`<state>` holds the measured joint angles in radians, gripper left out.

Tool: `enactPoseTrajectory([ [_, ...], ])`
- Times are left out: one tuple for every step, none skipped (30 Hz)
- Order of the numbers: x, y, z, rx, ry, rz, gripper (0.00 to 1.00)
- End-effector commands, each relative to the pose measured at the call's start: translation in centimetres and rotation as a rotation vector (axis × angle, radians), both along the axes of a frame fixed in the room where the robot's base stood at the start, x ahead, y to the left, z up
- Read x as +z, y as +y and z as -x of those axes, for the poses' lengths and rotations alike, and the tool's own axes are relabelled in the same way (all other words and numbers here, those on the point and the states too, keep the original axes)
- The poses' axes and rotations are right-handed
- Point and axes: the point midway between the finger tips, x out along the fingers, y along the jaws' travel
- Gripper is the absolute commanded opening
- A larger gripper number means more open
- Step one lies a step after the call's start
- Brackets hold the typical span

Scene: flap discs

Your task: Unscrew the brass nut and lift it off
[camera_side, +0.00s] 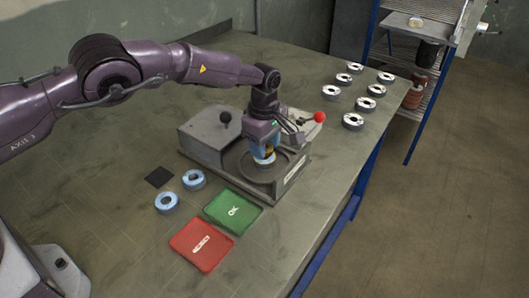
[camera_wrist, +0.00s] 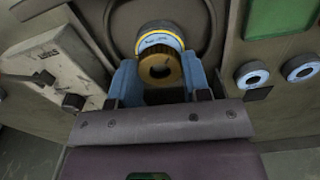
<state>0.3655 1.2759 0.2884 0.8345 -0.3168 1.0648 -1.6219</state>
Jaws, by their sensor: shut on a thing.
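The brass nut (camera_wrist: 160,69) shows in the wrist view as a gold ring with a dark centre hole. My gripper (camera_wrist: 163,82) has its blue fingers shut on the nut, one on each side. A flap disc (camera_wrist: 157,41) with a blue and yellow label shows just beyond the nut, close to it; whether they touch is hard to tell. In the side view my gripper (camera_side: 264,150) points down over the round recess of the grey fixture (camera_side: 207,142). The blue-edged disc (camera_side: 264,163) shows beneath it there, and the fingers mostly hide the nut.
A green OK tray (camera_side: 246,215) and a red tray (camera_side: 215,262) lie at the front. Two blue-edged discs (camera_side: 194,180) lie by a black square (camera_side: 159,177). Several white discs (camera_side: 352,121) stand at the right. A red-knobbed lever (camera_side: 319,117) and a black knob (camera_side: 225,117) rise from the fixture.

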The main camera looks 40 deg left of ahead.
Motion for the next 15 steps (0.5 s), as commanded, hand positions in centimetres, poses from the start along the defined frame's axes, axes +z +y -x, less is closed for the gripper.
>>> enactPoseTrajectory([
  [0.4, 0.0, 0.0, -0.001, -0.002, 0.0, 0.17],
  [0.5, 0.0, 0.0, -0.001, -0.001, 0.0, 0.17],
  [0.7, 0.0, 0.0, -0.001, -0.001, 0.0, 0.17],
  [0.9, 0.0, 0.0, -0.001, -0.001, 0.0, 0.17],
  [1.0, 0.0, 0.0, -0.001, -0.001, 0.0, 0.17],
  [1.2, 0.0, 0.0, -0.001, -0.001, 0.0, 0.17],
  [1.4, 0.0, 0.0, -0.001, -0.001, 0.0, 0.17],
  [1.5, 0.0, 0.0, -0.001, -0.001, 0.0, 0.17],
  [1.8, 0.0, 0.0, -0.001, -0.002, 0.0, 0.17],
  [1.9, 0.0, 0.0, -0.001, -0.002, 0.0, 0.17],
  [2.0, 0.0, 0.0, -0.001, -0.002, 0.0, 0.17],
  [2.2, 0.0, 0.0, -0.002, -0.002, 0.0, 0.17],
  [2.4, 0.0, 0.0, -0.002, -0.002, 0.0, 0.17],
  [2.5, 0.0, 0.0, -0.002, -0.002, -0.001, 0.17],
  [2.7, 0.0, 0.0, -0.002, -0.002, -0.001, 0.17],
])
